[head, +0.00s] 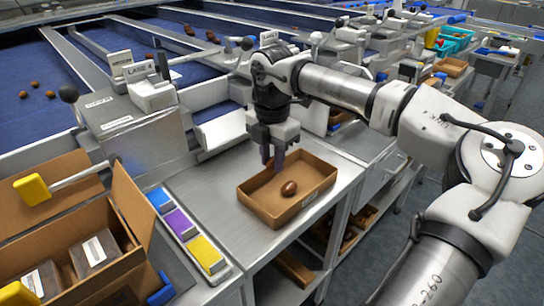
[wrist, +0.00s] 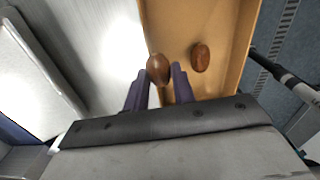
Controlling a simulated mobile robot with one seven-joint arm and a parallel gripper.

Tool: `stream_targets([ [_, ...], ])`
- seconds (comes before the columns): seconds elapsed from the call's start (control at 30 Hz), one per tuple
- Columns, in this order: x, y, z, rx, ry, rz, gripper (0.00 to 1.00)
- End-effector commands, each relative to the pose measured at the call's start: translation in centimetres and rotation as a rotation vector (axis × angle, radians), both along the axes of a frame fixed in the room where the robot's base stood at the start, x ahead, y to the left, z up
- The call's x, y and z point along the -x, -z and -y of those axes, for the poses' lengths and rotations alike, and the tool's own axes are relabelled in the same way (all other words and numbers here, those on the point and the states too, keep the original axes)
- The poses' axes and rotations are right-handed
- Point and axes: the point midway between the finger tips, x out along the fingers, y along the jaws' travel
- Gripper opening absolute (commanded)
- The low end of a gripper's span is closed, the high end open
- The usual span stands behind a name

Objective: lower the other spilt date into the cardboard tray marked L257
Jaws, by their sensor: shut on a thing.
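My gripper (head: 272,164) points down at the back-left wall of an open cardboard tray (head: 262,212). In the wrist view, my gripper (wrist: 161,72) is shut on a brown date (wrist: 158,67). This held date is near the tray's left edge there; its height over the tray floor is hard to tell. In the head view the fingers hide it. Another brown date (head: 289,188) lies on the tray floor, apart from the fingers; it also shows in the wrist view (wrist: 200,57). The tray's white label (head: 309,199) is too small to read.
The tray stands on a metal bench (head: 335,165). Blue, purple and yellow blocks (head: 186,229) lie to its left, beside an open cardboard box (head: 130,205). A grey machine housing (head: 135,130) stands behind. Several dates lie on the blue belts (head: 75,75).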

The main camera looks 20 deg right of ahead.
Motion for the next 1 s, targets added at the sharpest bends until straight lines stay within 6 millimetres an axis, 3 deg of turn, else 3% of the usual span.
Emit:
stream_targets([
  [0.03,0.0,0.0,0.0,0.000,0.000,0.000,0.18],
  [0.07,0.0,0.0,0.0,0.000,0.000,0.000,0.29],
  [0.23,0.0,0.0,0.0,0.000,0.000,0.000,0.51],
  [0.5,0.0,-0.1,0.0,0.000,0.000,0.000,0.51],
  [0.63,0.0,-1.0,0.0,0.002,0.001,0.001,0.51],
  [0.77,0.0,-3.3,0.0,0.003,0.001,0.003,0.51],
  [1.0,-0.1,-8.9,0.0,0.001,0.001,0.003,0.51],
])
